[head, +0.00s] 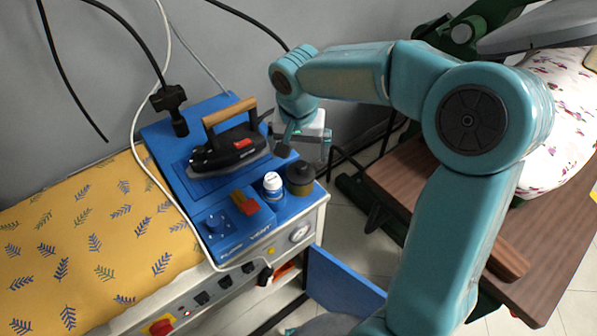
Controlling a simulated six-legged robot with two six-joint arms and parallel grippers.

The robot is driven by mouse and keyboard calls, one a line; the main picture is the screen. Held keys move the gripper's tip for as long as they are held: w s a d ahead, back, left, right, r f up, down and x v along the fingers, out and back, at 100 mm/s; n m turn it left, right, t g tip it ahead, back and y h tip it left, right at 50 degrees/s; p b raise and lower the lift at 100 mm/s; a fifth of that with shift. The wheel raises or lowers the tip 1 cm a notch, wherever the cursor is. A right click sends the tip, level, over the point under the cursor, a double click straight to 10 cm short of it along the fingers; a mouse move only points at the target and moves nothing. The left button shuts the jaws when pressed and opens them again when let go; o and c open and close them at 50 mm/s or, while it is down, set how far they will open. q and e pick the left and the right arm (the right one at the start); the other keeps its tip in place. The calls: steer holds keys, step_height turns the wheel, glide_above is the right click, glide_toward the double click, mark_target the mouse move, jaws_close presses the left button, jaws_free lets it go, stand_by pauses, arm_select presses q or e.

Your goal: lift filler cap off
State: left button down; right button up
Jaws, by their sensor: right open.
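A dark round cap (299,171) sits on a squat brownish-olive neck at the right front corner of the blue-topped steam unit (262,228). It looks like the filler cap and appears seated and upright. My right gripper (275,133) is behind and above the cap, between it and the iron, pointing down. Its dark fingers are apart, with nothing seen between them, and it does not appear to touch the cap. Part of the gripper is hidden by its own wrist. My left gripper is not in view.
A black iron (232,150) with a wooden handle rests left of the gripper. A blue panel (342,284) hangs open below.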

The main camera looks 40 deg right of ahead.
mark_target(301, 164)
steer(key=shift+s+d+f, duration=0.1)
steer(key=shift+d+f, duration=0.15)
steer(key=shift+f, duration=0.65)
steer(key=f, duration=0.5)
steer(key=shift+w+d+f, duration=0.1)
steer(key=shift+w+d, duration=0.25)
steer(key=shift+w, duration=0.05)
steer(key=shift+a, duration=0.1)
steer(key=shift+c, duration=0.3)
steer(key=c, duration=1)
